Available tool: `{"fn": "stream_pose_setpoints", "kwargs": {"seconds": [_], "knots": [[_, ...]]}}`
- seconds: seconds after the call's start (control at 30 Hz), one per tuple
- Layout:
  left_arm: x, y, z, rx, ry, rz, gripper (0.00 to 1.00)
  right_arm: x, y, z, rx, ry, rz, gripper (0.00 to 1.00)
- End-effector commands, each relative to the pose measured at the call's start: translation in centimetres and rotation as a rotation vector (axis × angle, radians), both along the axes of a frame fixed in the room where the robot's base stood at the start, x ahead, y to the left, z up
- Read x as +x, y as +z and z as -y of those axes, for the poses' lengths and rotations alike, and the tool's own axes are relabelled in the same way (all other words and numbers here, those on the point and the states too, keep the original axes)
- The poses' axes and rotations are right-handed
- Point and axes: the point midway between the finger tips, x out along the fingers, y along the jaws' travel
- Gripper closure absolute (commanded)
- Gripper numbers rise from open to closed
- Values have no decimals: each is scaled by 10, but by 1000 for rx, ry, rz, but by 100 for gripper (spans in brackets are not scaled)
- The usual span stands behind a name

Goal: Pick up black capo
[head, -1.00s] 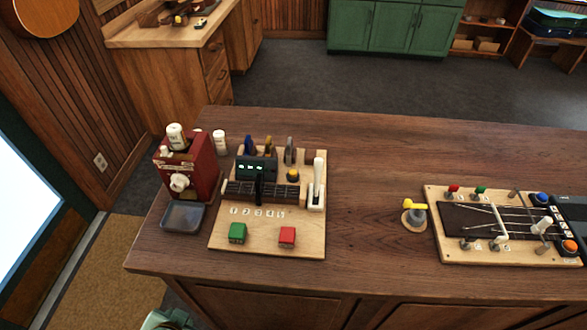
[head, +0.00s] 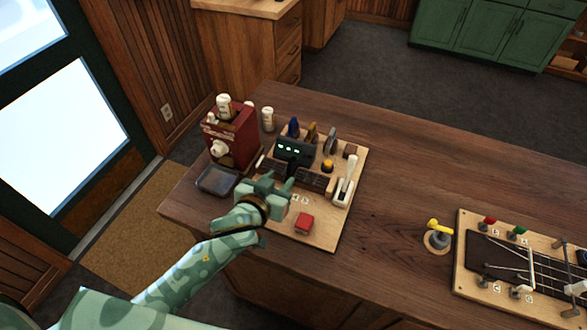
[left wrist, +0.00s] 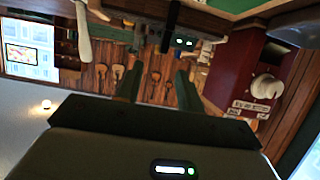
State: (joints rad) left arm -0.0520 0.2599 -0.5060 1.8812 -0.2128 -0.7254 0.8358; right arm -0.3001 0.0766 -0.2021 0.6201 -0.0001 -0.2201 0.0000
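The black capo (head: 292,168) stands on the dark fretboard strip of the wooden board, just in front of the black box with green lights (head: 296,150). Its lower part is partly hidden by my left gripper. In the left wrist view, a dark upright piece (left wrist: 170,27) beyond the fingers looks like the capo. My left gripper (head: 279,182) is over the front of the board, close to the capo. Its two fingers are apart with nothing between them, as the left wrist view (left wrist: 158,88) also shows. My right gripper is not in view.
A red dispenser (head: 232,135) and grey tray (head: 217,181) stand left of the board. Blue, gold and grey clips stand behind, a white lever (head: 345,182) at right. A red block (head: 304,223) lies in front.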

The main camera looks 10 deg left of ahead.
Motion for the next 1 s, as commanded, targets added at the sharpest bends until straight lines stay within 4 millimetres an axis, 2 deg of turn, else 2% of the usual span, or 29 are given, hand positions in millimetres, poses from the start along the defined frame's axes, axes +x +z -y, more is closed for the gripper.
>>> {"fn": "stream_pose_setpoints", "kwargs": {"seconds": [0.03,0.13,0.37,0.63,0.77,0.97,1.0], "knots": [[13,-6,2,3,0,3,63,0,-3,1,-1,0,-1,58],[32,-14,6,2,0,1,63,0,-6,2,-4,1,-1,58],[52,-23,10,1,0,-1,63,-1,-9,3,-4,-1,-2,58],[89,-41,13,3,0,-2,63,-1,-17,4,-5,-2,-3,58],[97,-44,15,2,-1,-1,63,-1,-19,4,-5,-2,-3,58],[97,-43,15,1,0,-2,63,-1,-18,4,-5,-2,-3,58],[97,-43,15,1,0,-2,74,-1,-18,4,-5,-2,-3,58]]}}
